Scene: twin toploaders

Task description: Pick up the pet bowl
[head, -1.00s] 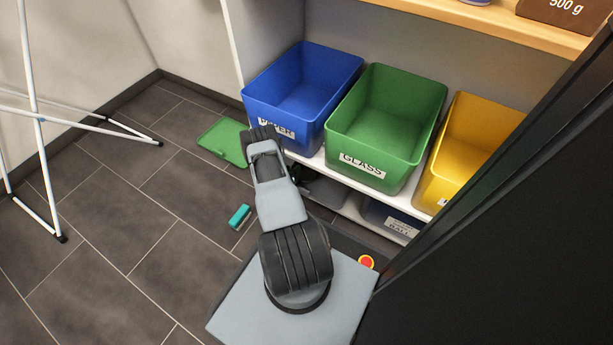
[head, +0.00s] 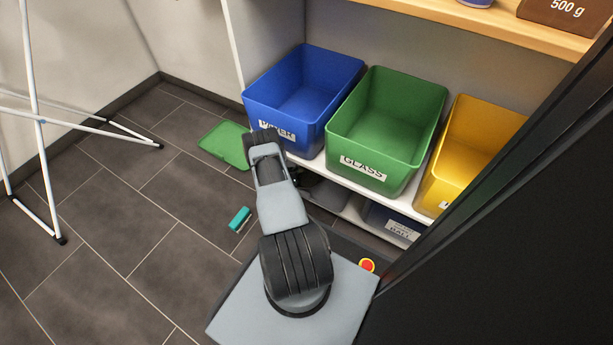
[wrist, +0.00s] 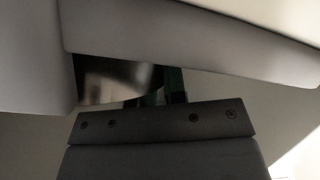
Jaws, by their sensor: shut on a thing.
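A shiny metallic surface, which looks like the pet bowl (wrist: 112,82), shows in the wrist view just beyond my gripper's mounting plate. Only a small part of it is seen; pale grey panels cover the rest. My gripper (wrist: 170,86) shows as dark, greenish fingers beside the metal, and it is shut on the bowl. The fingertips are hidden, so the exact grip is not clear. In the head view my arm reaches toward the lower shelf under the bins, and a dark part of my gripper (head: 308,178) shows beside the wrist. The bowl cannot be made out there.
Blue (head: 292,110), green (head: 372,172) and yellow (head: 450,170) bins stand on a white shelf close above my gripper. A labelled dark container (head: 388,222) sits below. A green lid (head: 226,145) and teal brush (head: 239,219) lie on the floor. A white rack (head: 40,120) stands left.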

